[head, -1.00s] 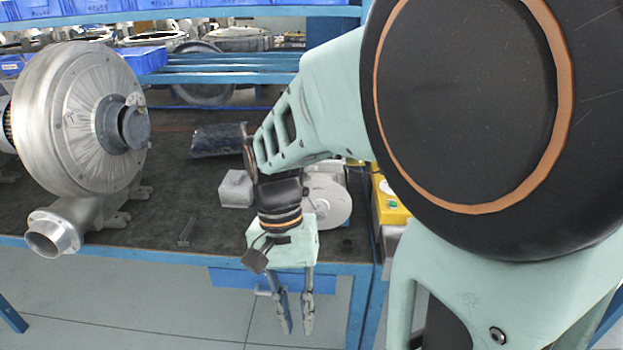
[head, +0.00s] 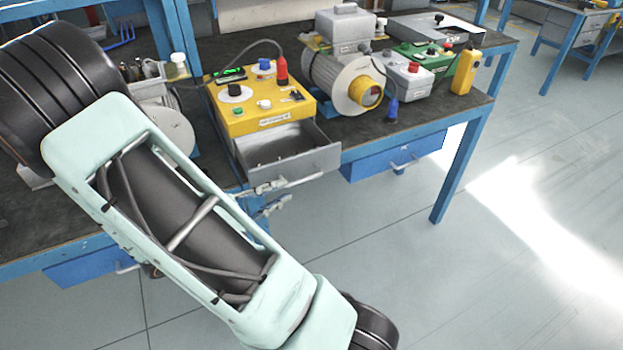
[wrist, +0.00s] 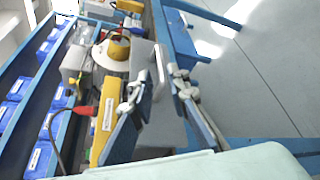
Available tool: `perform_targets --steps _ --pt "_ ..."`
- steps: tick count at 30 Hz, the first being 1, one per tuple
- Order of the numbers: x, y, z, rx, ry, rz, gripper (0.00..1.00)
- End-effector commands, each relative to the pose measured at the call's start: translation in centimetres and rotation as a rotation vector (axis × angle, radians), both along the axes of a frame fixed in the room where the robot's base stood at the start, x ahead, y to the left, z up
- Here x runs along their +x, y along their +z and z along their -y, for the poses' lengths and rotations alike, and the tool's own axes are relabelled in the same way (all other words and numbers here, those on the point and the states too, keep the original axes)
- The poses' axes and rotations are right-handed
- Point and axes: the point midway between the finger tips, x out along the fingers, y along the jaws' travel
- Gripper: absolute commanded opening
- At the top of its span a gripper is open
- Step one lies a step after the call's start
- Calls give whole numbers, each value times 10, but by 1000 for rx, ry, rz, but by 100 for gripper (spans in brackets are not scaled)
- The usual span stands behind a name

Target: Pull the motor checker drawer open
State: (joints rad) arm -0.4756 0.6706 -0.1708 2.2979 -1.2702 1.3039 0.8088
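The motor checker (head: 262,103) is a yellow box with knobs, buttons and a red plug on top, standing on the bench. Its grey drawer (head: 310,158) is below the yellow top and stands pulled out, with its inside in view. My gripper (head: 268,197) is in front of the drawer front, partly hidden by my arm. In the wrist view my gripper (wrist: 160,75) has its two fingers apart, with the grey drawer front (wrist: 168,118) beyond them. A bar handle (wrist: 160,65) appears between the fingertips. I cannot tell whether they touch it.
A motor with a yellow-centred disc (head: 345,80) stands right of the checker, then a green box (head: 420,58) and a yellow handheld unit (head: 465,72). A blue bench drawer (head: 395,158) hangs under the bench top (head: 420,110). The floor in front is clear.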

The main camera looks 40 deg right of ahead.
Motion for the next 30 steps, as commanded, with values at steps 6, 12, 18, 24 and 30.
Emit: perform_targets --steps 6,12,18,24,30 --pt "1 -7 35 -1 -8 0 16" --pt "5 -15 71 -1 -7 0 16" --pt "8 -20 95 0 -6 1 16" --pt "9 -21 101 2 -4 1 16" --pt "9 -21 101 2 -4 1 15"
